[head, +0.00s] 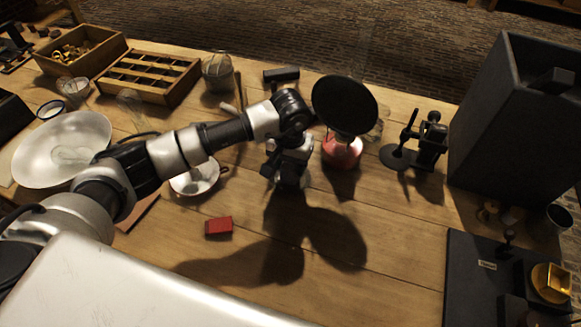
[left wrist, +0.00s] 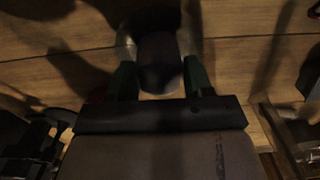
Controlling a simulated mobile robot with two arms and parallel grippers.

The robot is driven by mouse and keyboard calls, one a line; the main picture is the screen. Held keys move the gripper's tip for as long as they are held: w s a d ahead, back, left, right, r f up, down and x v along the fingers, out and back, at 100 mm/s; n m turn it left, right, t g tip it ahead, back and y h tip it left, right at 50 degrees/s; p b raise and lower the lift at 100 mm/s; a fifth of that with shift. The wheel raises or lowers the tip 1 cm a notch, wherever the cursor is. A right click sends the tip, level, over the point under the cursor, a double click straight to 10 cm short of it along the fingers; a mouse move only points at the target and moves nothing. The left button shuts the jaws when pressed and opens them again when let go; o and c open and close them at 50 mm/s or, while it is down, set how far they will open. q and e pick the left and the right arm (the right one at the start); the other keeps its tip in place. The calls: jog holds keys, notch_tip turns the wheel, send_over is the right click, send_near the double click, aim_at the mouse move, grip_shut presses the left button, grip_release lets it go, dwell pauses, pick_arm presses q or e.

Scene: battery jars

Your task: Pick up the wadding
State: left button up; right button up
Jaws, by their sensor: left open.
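I cannot pick out the wadding for certain in either view. My left gripper (head: 287,172) points down over the middle of the table in the head view, and its arm and wrist hide what is under it. In the left wrist view the two dark fingers of my left gripper (left wrist: 160,80) stand apart. A dark rounded thing (left wrist: 160,58) with a paler lower edge shows between them. It is in deep shadow, so I cannot tell what it is or whether the fingers touch it. My right gripper is not in view.
A red flask (head: 343,153) under a black disc (head: 345,103) stands close right of my gripper. A white bowl (head: 196,180) is to its left, and a small red box (head: 218,226) lies nearer. A black stand (head: 428,145) is farther right. The front middle tabletop is clear.

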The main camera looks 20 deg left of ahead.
aim_at(290, 171)
pick_arm(q)
jog(key=shift+f, duration=1.5)
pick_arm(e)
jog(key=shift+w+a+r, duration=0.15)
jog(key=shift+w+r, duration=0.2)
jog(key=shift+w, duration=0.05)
pick_arm(q)
jog(key=shift+c, duration=0.5)
jog(key=c, duration=0.5)
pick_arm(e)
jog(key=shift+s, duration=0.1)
pick_arm(q)
jog(key=shift+r, duration=0.1)
